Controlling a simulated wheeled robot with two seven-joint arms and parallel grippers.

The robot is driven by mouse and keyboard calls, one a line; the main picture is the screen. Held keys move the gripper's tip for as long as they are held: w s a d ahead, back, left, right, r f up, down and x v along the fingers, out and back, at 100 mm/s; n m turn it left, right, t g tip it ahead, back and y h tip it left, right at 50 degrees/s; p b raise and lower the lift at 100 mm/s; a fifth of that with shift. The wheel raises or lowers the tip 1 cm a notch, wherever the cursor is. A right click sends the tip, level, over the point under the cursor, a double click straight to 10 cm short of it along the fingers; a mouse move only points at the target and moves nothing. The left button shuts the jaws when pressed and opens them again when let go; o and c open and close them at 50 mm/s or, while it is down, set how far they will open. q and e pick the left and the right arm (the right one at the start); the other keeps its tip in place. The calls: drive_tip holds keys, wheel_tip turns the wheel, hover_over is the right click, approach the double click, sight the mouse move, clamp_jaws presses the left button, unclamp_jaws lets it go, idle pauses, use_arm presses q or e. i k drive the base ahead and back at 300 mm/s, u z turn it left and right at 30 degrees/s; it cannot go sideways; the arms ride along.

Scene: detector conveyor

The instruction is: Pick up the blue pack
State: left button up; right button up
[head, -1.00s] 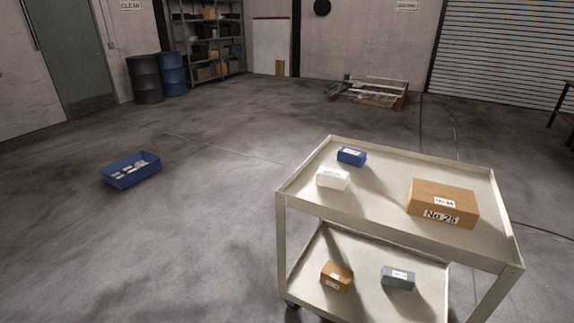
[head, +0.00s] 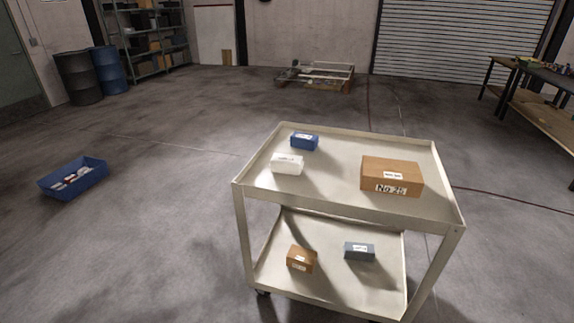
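The blue pack (head: 304,142) is a small box with a white label on its top. It lies on the upper shelf of a cream two-shelf cart (head: 335,205), near the back left corner. A white pack (head: 287,164) lies just in front of it, a little to the left. A larger brown box (head: 391,176) marked "No 25" sits on the right part of the same shelf. Neither of my grippers shows in the head view.
The lower shelf holds a small brown box (head: 301,259) and a grey box (head: 359,251). A blue bin (head: 73,179) with small items stands on the floor at left. A workbench (head: 530,95) is at far right. The floor around the cart looks clear.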

sight(303, 141)
drive_tip(key=u, duration=1.3)
drive_tip(key=i, duration=4)
drive_tip(key=z, duration=2.1)
drive_tip(key=i, duration=1.85)
